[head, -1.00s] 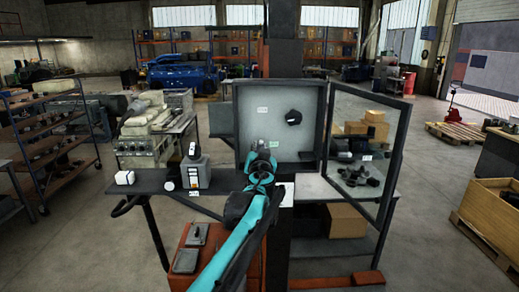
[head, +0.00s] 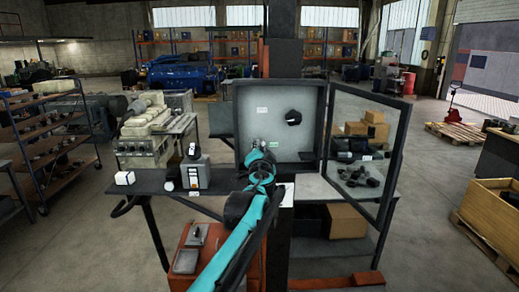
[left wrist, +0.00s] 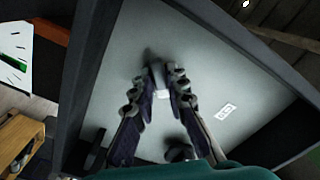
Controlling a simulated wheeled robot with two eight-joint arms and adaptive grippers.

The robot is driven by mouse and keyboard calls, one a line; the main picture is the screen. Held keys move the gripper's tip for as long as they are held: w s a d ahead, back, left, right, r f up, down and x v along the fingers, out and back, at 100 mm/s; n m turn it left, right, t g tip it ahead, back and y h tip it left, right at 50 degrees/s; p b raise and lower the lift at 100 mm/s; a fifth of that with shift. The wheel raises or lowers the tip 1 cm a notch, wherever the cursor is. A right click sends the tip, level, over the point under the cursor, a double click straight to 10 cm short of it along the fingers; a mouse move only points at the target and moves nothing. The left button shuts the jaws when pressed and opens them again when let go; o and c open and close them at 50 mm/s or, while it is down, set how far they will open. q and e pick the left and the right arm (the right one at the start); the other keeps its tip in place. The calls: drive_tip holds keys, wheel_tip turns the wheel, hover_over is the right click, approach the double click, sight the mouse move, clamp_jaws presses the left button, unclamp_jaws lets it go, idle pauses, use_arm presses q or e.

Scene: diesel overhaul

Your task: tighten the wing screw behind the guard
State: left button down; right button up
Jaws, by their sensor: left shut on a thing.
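My left gripper (head: 259,145) reaches into the open grey box (head: 304,85) on the bench, low against its back panel. In the left wrist view its two fingers (left wrist: 158,75) close together at the panel. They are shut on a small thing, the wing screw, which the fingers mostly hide. The framed, clear guard door (head: 398,145) stands swung open to the right of the box. My right gripper is in neither view.
A black knob-like part (head: 293,117) sits on the back panel, up and right of my gripper. The box's side walls bound the space around my arm. A grey device (head: 195,173) and a white block (head: 125,178) stand on the bench at left.

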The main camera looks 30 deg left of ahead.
use_arm(q)
drive_tip(key=m, duration=0.4)
drive_tip(key=shift+m, duration=0.6)
drive_tip(key=shift+a, duration=0.1)
drive_tip(key=m, duration=0.3)
drive_tip(key=c, duration=1.4)
unclamp_jaws()
drive_tip(key=shift+o, duration=0.2)
